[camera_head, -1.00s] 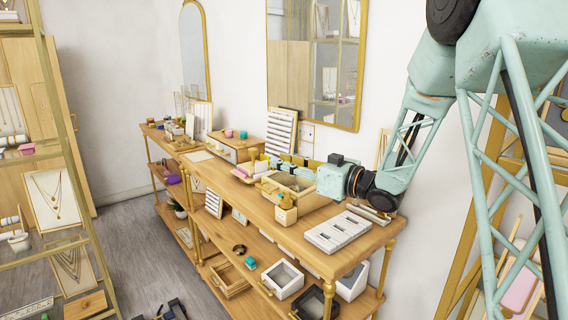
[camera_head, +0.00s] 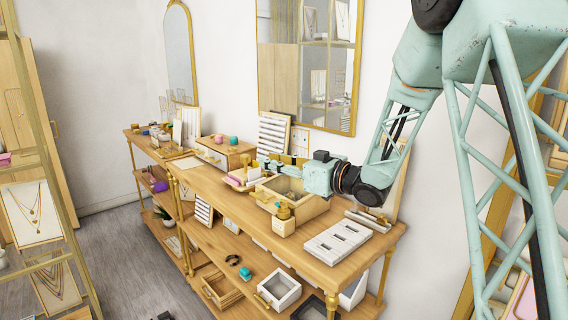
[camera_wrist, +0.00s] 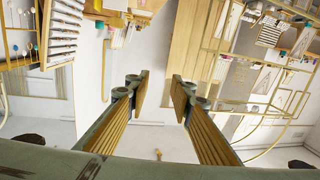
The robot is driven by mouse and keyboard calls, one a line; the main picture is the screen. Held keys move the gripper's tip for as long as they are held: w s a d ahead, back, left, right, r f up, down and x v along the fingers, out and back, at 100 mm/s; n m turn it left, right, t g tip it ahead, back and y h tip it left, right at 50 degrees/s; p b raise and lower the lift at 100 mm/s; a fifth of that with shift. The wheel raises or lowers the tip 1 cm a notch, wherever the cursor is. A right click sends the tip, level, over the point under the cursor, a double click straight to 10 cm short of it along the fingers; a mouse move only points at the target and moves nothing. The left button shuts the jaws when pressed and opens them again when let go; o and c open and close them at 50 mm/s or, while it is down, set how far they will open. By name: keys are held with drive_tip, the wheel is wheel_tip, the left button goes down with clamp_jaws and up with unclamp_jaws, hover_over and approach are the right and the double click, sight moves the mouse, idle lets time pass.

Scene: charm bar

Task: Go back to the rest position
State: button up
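My gripper (camera_head: 280,163) is at the end of my pale green arm, over the wooden table (camera_head: 245,212) in the head view. It points left, near an open wooden box (camera_head: 318,208). In the wrist view my gripper (camera_wrist: 160,92) has its two ribbed fingers apart, with a clear gap and nothing held between them. The fingertips are small in the head view and partly merge with the items behind them.
A white slotted display tray (camera_head: 338,242) lies at the table's right end. A wooden drawer box (camera_head: 222,153) stands further left. A gold-framed mirror (camera_head: 330,60) hangs behind. Open floor (camera_head: 130,255) lies front left.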

drive_tip(key=s+d+r+m+t+h, duration=0.1)
drive_tip(key=d+r+m+h, duration=0.1)
drive_tip(key=d+r+h, duration=0.3)
drive_tip(key=s+d+r+m+t+h, duration=0.1)
drive_tip(key=s+d+m+t+h, duration=0.15)
drive_tip(key=d, duration=0.55)
drive_tip(key=s+d+r+m+g+h, duration=0.1)
drive_tip(key=s+d+m+g+h, duration=0.35)
drive_tip(key=s+d, duration=0.75)
drive_tip(key=s+f+g+h, duration=0.1)
drive_tip(key=s+f+g, duration=0.2)
drive_tip(key=s, duration=1.9)
drive_tip(key=s+f+m+g, duration=0.1)
drive_tip(key=s+f, duration=0.4)
drive_tip(key=s, duration=1.8)
drive_tip(key=shift+m+g+h, duration=0.3)
drive_tip(key=shift+g+h, duration=0.1)
drive_tip(key=shift+g, duration=0.5)
